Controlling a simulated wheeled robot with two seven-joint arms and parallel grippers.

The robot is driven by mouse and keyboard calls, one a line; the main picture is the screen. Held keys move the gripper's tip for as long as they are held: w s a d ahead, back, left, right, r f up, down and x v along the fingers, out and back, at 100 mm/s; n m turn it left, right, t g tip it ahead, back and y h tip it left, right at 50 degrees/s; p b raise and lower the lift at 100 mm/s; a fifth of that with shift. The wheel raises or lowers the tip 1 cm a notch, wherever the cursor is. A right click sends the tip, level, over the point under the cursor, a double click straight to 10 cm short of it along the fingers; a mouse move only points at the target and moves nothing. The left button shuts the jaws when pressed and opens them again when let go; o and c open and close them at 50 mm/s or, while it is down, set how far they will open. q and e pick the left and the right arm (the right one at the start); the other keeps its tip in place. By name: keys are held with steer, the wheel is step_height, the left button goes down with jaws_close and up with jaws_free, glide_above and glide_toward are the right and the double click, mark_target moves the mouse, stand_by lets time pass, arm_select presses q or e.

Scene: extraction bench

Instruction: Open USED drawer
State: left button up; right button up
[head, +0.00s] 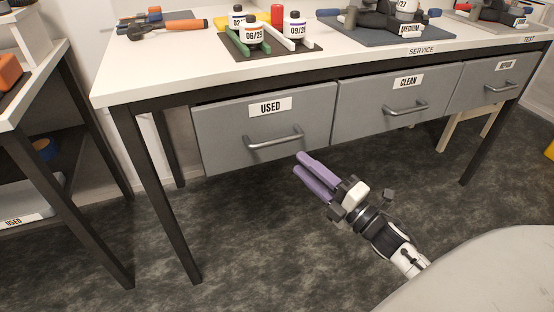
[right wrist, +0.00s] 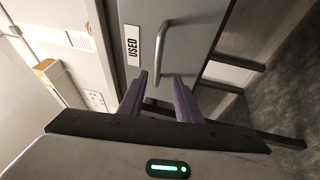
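The USED drawer (head: 225,138) is the leftmost grey drawer under the bench, with a white label reading USED. Its front stands a little forward of the bench frame at the left; I cannot tell if it is fully shut. Its bar handle (head: 273,140) is low on the front. My right gripper (head: 302,163) has purple fingers pointing up and left, below and in front of the handle. In the right wrist view the fingers (right wrist: 158,82) are apart and empty, with the handle (right wrist: 172,45) just beyond their tips. My left gripper is not in view.
The CLEAN drawer (head: 385,110) and another drawer (head: 487,84) are to the right. The bench top (head: 180,62) holds bottles in a tray (head: 240,46), a tool (head: 165,28) and a dark mat (head: 375,36). A bench leg (head: 160,200) stands at left. The floor below is clear.

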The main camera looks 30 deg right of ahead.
mark_target(279, 143)
steer(key=shift+n, duration=0.3)
steer(key=x, duration=1)
steer(key=shift+w+r+b, duration=0.2)
steer(key=shift+r+b, duration=0.1)
steer(key=shift+b, duration=0.1)
steer(key=shift+c, duration=0.4)
jaws_close()
